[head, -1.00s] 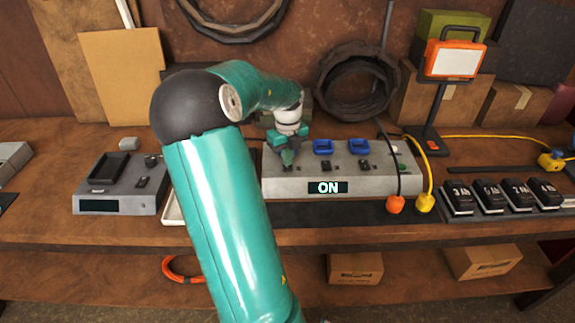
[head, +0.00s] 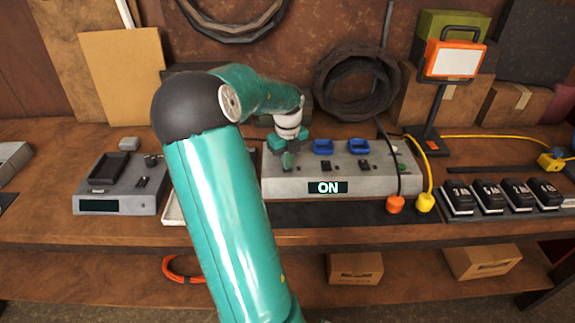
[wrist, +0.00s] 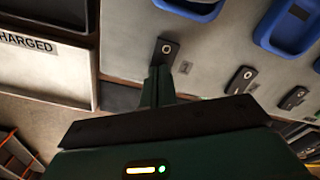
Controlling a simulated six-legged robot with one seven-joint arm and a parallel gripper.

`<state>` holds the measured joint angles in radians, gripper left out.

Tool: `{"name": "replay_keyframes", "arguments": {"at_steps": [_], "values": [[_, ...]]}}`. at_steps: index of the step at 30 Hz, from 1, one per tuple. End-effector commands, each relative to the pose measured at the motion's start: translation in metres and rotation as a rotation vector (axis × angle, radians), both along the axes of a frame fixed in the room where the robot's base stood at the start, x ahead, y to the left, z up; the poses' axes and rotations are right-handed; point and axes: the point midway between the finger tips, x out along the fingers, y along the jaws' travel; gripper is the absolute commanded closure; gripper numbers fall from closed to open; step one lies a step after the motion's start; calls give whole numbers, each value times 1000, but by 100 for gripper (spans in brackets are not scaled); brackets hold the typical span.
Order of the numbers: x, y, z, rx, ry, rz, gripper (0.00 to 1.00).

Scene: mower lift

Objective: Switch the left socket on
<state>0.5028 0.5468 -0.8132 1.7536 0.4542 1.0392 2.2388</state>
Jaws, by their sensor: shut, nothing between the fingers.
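The grey socket box (head: 385,185) stands on the bench, and its front display (head: 328,187) reads ON. Two blue sockets (head: 323,147) show in the head view; the left socket is hidden there by my gripper. The left socket (wrist: 192,8) shows partly at the top of the wrist view, with its dark switch (wrist: 166,49) below it. My gripper (head: 288,162) is shut and empty, pointing down over the box's left end. In the wrist view its fingertips (wrist: 160,76) are close to the left switch; I cannot tell whether they touch it.
A white tray (wrist: 45,78) marked CHARGED lies left of the box. A grey charger (head: 120,185) is further left. Orange (head: 396,204) and yellow (head: 425,202) plugs hang at the box's right end. Several black batteries (head: 488,196) and a work lamp (head: 453,58) stand right.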

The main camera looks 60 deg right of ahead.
Motion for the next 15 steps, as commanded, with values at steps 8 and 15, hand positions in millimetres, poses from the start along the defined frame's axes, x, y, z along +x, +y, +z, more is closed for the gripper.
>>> {"name": "replay_keyframes", "arguments": {"at_steps": [8, 15], "values": [[0, 0, -4, 1, 1, 0, 100], [1, 0, 6, 0, 0, 2, 100]]}}
